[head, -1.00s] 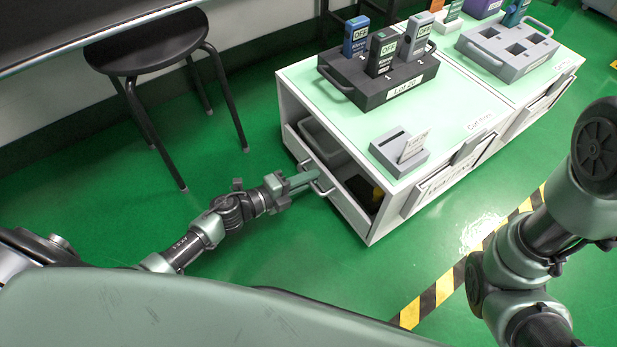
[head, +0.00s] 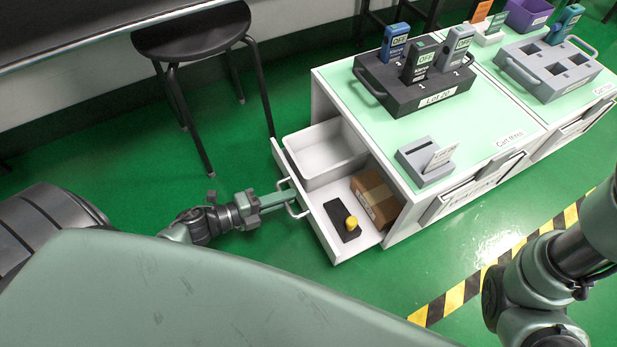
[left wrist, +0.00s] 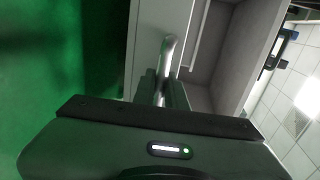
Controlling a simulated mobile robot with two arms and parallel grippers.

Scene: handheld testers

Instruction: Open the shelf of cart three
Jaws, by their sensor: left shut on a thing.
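Cart three (head: 480,150) is white with a pale green top and a label at its front edge. Its shelf, a white drawer (head: 312,212), stands pulled out from the left end. Inside are a white bin (head: 325,150), a brown box (head: 377,197) and a black item with a yellow knob (head: 345,220). My left gripper (head: 287,197) is shut on the metal drawer handle (head: 296,207). The handle also shows between the fingers in the left wrist view (left wrist: 168,55). My right arm shows at the right edge, but its gripper is out of the picture.
A black rack (head: 410,85) holding several testers and a grey card holder (head: 420,165) stand on the cart top. A second cart with a grey rack (head: 550,68) adjoins it. A black stool (head: 192,35) stands at the back left. Green floor is clear below the drawer.

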